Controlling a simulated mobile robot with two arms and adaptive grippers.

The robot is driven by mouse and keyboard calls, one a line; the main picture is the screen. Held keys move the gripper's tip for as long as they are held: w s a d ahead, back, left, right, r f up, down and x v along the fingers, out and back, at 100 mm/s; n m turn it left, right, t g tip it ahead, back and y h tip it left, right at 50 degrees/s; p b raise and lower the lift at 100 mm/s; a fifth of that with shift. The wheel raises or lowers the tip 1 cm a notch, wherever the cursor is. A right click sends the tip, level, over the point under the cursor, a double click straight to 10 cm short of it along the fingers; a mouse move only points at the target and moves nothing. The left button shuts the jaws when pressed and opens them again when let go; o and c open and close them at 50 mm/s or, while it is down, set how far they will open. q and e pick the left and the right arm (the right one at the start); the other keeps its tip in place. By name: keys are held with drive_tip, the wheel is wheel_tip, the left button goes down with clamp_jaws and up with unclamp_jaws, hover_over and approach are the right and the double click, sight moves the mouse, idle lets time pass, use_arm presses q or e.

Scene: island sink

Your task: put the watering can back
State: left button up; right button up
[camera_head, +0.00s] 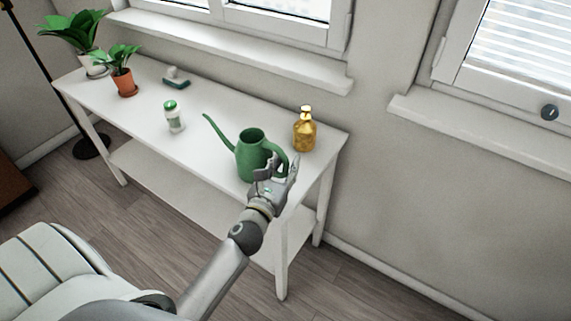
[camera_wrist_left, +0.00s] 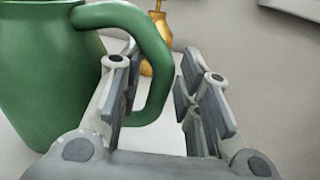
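The green watering can (camera_head: 251,155) stands upright on the white table (camera_head: 205,152), near its front edge toward the right end. Its spout points left and its handle points right, toward my arm. In the left wrist view, the can (camera_wrist_left: 45,75) fills the left side, with its looped handle (camera_wrist_left: 160,65) reaching in between my fingers. My left gripper (camera_head: 279,170) is open at the handle; in the left wrist view the two fingers (camera_wrist_left: 160,105) are apart, with a gap to the right of the handle. Whether a finger touches the handle is unclear. My right gripper is not in view.
A gold bottle (camera_head: 304,130) stands behind and right of the can. A white bottle with a green cap (camera_head: 173,117) stands left of the spout. Two potted plants (camera_head: 124,82) (camera_head: 90,58) and a small green-based item (camera_head: 176,80) are farther left. A lower shelf (camera_head: 165,180) runs beneath.

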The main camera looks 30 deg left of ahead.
use_arm(q)
drive_tip(key=shift+r, duration=0.1)
drive_tip(key=s+d+b, duration=0.1)
drive_tip(key=s+b, duration=0.1)
drive_tip(key=s, duration=1)
drive_tip(key=shift+d, duration=0.2)
idle(0.3)
